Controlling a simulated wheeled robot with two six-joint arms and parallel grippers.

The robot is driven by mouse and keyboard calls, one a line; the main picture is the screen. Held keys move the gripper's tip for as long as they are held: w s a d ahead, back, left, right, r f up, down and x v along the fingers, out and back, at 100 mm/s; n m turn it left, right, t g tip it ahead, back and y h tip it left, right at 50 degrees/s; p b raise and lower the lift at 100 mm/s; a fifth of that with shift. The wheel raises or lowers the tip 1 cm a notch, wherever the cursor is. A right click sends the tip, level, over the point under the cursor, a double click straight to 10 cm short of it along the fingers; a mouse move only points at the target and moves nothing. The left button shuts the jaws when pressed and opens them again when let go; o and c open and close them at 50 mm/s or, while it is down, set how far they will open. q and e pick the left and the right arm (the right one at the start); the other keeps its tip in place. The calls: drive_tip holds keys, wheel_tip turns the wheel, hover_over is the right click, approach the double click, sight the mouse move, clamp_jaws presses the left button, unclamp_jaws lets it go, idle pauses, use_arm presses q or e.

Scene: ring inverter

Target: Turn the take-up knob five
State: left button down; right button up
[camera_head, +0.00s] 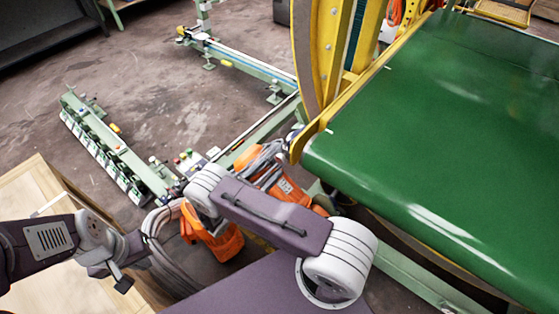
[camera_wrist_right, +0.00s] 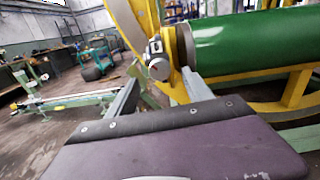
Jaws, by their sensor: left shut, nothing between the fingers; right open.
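The take-up knob looks to be the small silver round knob (camera_wrist_right: 158,68) on the yellow frame beside the end of the green roller in the right wrist view. My right gripper (camera_wrist_right: 163,75) shows there as two grey fingers, spread apart, with the knob appearing between and beyond their tips. I cannot tell whether they touch it. In the head view, my right arm hides its gripper and the knob is not clear. My left gripper (camera_head: 122,283) is shut and empty at the lower left, above a wooden surface, away from the knob.
The green belt (camera_head: 440,130) fills the right side, next to a yellow curved frame (camera_head: 322,50). Orange parts (camera_head: 212,240) and cables lie close to my right arm. A light wooden table (camera_head: 35,190) stands at the left. Pale green rails (camera_head: 245,65) cross the floor.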

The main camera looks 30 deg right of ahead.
sight(279, 161)
drive_tip(key=x, duration=0.6)
drive_tip(key=shift+w+d, duration=0.1)
drive_tip(key=shift+d, duration=0.05)
clamp_jaws()
drive_tip(key=shift+f+m, duration=0.15)
drive_tip(key=shift+m, duration=0.75)
drive_tip(key=m, duration=0.3)
drive_tip(key=shift+b, duration=0.4)
unclamp_jaws()
